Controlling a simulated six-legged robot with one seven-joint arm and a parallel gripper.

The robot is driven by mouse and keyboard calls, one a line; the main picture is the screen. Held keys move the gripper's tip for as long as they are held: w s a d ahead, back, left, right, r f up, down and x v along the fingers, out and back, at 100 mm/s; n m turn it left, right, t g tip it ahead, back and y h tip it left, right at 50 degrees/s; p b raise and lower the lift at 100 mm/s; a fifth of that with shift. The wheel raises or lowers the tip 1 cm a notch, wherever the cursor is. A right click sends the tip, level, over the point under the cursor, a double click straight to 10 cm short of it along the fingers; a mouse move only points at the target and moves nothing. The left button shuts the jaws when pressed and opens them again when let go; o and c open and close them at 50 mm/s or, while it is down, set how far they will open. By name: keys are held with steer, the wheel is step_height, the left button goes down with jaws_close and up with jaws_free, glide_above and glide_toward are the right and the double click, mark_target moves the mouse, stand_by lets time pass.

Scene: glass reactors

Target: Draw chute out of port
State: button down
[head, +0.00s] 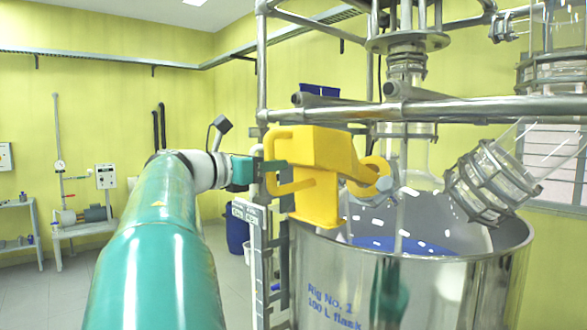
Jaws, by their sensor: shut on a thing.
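The yellow chute (325,160) is a boxy hopper with a looped handle on its left side. It stands at the upper left rim of the steel vessel, in front of the frame's upright. My gripper (274,167) comes from the left and is shut on the chute's handle. On the chute's right, a yellow ring and a grey fitting (384,184) lie towards the glass flask (415,205). The port's mouth is hidden, and I cannot tell how far the chute's end sits in it.
Steel rails (470,108) run just above the chute. An angled glass neck with a bolted flange (490,180) stands to the right. A ladder-like upright (262,260) is below my gripper. Open floor lies left.

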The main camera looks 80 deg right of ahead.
steer(key=shift+s+d+r+t+y, duration=0.1)
steer(key=shift+r+t+y, duration=0.05)
steer(key=shift+r, duration=0.6)
steer(key=shift+s+d+r+t+y, duration=0.1)
steer(key=shift+r+t+y, duration=0.05)
steer(key=shift+r, duration=0.55)
stand_by(0.5)
steer(key=shift+w+a+r, duration=0.65)
steer(key=shift+a+r, duration=0.05)
steer(key=shift+r, duration=0.1)
stand_by(0.4)
steer(key=shift+w+a+r, duration=0.2)
steer(key=shift+r, duration=0.05)
steer(key=shift+w+a+r, duration=0.3)
steer(key=shift+a+r, duration=0.1)
steer(key=shift+w+a+r, duration=0.45)
steer(key=shift+a+r, duration=0.05)
steer(key=shift+r, duration=0.05)
stand_by(0.5)
steer(key=r+v, duration=0.1)
steer(key=v, duration=1.1)
stand_by(1.0)
steer(key=shift+w, duration=0.15)
